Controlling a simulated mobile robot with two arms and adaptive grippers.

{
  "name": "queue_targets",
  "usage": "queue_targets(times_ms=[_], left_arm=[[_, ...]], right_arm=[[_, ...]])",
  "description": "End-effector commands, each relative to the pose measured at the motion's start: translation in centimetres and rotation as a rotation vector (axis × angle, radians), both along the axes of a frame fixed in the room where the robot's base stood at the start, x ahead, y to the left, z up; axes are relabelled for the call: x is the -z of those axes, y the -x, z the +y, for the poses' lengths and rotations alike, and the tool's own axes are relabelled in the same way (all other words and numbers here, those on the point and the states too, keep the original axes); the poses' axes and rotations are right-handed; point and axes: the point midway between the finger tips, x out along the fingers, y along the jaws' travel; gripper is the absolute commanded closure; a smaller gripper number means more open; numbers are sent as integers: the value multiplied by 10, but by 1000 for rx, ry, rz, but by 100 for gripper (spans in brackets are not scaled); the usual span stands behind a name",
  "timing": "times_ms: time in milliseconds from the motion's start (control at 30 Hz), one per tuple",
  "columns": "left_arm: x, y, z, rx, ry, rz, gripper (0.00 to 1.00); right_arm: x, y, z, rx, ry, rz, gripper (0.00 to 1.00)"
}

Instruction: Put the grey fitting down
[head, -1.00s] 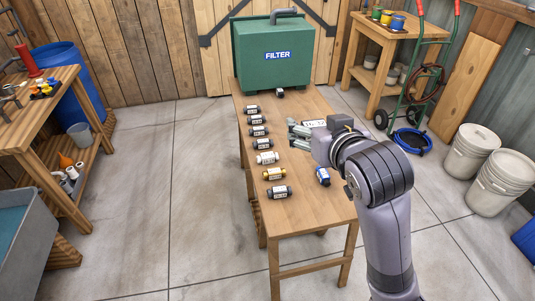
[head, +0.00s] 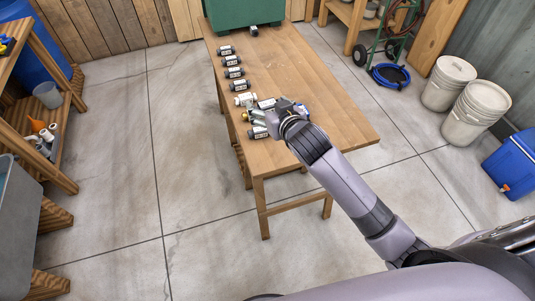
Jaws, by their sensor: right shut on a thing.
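The dark grey fitting (head: 258,132) with a white label is at the near end of a row of fittings on the wooden table (head: 330,125). My right gripper (head: 257,118) is down over the near end of this row, shut on the grey fitting. Its fingers partly cover the gold fitting (head: 246,116) just behind. I cannot tell whether the grey fitting touches the tabletop. My left gripper is not in view.
A white fitting (head: 245,99) and several dark fittings (head: 235,72) continue the row toward the back. A green case (head: 235,14) stands at the far end, with a small dark fitting (head: 254,31) before it. The table's right half is clear.

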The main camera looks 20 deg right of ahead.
Motion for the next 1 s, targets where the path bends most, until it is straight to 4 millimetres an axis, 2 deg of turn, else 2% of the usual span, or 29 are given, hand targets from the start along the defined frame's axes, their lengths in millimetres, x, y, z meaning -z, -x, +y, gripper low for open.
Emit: queue_targets(times_ms=[167, 267, 600, 700, 1000], left_arm=[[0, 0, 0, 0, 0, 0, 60], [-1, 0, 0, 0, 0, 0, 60], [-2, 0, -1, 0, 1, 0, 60], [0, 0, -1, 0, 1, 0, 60], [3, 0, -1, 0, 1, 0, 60]], right_arm=[[4, 0, 0, 0, 0, 0, 57], [23, 1, 0, 1, 2, 5, 57], [113, 1, 0, 1, 0, 5, 57], [133, 0, 0, 2, -1, 2, 57], [165, 0, 0, 1, 0, 1, 57]])
